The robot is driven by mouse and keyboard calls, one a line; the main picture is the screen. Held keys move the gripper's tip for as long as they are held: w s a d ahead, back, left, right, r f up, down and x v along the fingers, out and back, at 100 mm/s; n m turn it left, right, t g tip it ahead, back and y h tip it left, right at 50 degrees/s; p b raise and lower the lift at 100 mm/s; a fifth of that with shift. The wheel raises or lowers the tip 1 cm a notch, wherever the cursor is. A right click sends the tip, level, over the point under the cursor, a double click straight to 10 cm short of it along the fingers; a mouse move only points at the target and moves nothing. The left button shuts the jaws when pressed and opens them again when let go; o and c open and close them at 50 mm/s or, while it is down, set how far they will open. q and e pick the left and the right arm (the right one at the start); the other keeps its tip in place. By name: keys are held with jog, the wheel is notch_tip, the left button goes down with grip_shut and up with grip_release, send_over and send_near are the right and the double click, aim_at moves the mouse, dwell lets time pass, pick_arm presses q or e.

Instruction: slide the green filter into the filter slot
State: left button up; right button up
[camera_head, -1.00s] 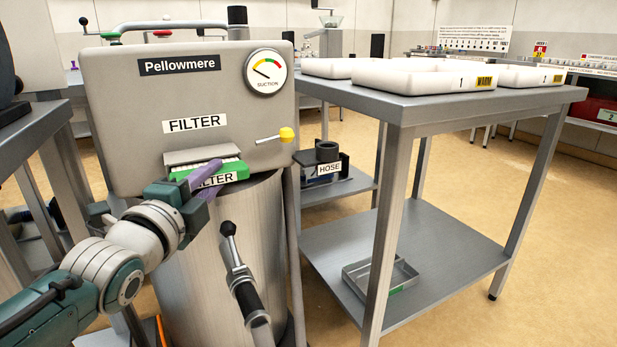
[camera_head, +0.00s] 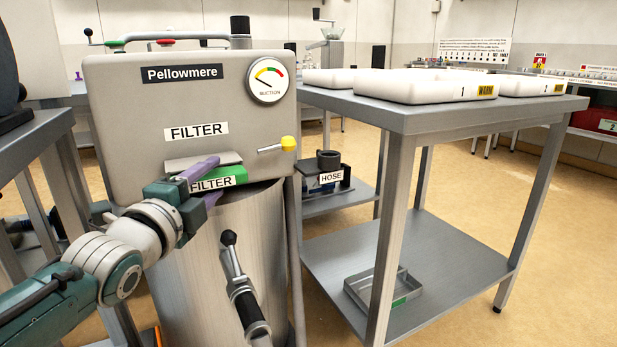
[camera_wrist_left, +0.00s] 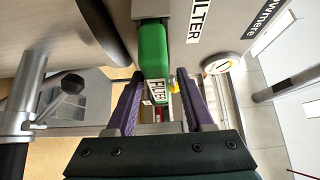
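The green filter (camera_head: 229,177), with a white FILTER label on its front, sits part way in the slot on the front of the grey Pellowmere housing. Its front end still stands out below the grey slot flap (camera_head: 192,160). In the left wrist view the filter (camera_wrist_left: 153,48) reaches between the two fingers (camera_wrist_left: 158,78) into the housing. The slot's inside is hidden. My right gripper is not in view.
A lever with a yellow knob (camera_head: 288,143) is right of the slot. A black-handled lever (camera_head: 236,270) stands before the metal drum (camera_head: 180,285). A grey table (camera_head: 450,115) with white trays is to the right, and a metal bench (camera_head: 35,135) to the left.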

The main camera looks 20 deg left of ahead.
pick_arm(q)
jog(key=shift+o, duration=0.5)
jog(key=shift+s+d, duration=0.1)
jog(key=shift+s, duration=0.3)
jog(key=s+d+p, duration=0.1)
jog(key=s+p, duration=0.2)
jog(key=s, duration=0.6)
jog(key=shift+d, duration=0.4)
